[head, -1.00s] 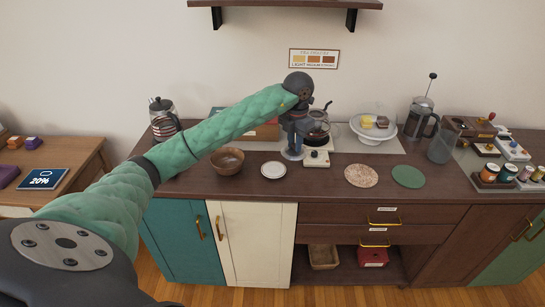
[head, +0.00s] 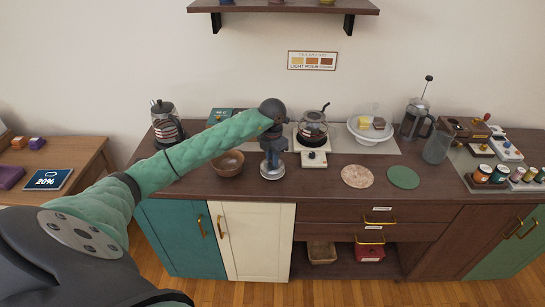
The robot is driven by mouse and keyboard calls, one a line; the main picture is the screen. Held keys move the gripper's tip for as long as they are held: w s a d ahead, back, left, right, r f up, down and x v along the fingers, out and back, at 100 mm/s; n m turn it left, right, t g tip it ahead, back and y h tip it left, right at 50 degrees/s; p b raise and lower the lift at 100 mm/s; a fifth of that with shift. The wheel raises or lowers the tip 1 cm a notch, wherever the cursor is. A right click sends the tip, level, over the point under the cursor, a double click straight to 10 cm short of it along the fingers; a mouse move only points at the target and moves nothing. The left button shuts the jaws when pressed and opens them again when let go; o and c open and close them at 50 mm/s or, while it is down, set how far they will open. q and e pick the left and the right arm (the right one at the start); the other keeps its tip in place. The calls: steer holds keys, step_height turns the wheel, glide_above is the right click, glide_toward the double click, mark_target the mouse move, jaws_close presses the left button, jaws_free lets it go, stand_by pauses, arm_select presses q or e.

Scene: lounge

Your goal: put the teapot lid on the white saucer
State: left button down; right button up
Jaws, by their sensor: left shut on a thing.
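My left gripper (head: 272,161) points down over the counter, in front of the teapot. It is shut on the teapot lid, which is mostly hidden by the gripper. The white saucer (head: 271,176) is directly beneath the gripper and largely covered; only a pale rim shows. I cannot tell whether the lid touches the saucer. The glass teapot (head: 313,127) stands on a white warmer (head: 313,159) behind and to the right of the gripper. My right gripper is not in view.
A brown bowl (head: 228,163) sits just left of the gripper. A pinkish round mat (head: 357,176) and a green one (head: 403,177) lie to the right. A white cake stand (head: 369,136), a French press (head: 414,122) and a kettle (head: 165,123) stand farther back.

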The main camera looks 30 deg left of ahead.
arm_select(q)
steer(key=shift+f, duration=0.4)
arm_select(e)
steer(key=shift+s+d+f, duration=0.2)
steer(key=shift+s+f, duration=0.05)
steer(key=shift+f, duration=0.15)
arm_select(q)
steer(key=shift+f, duration=0.15)
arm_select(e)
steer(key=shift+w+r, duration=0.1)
arm_select(q)
steer(key=c, duration=1.3)
jaws_free()
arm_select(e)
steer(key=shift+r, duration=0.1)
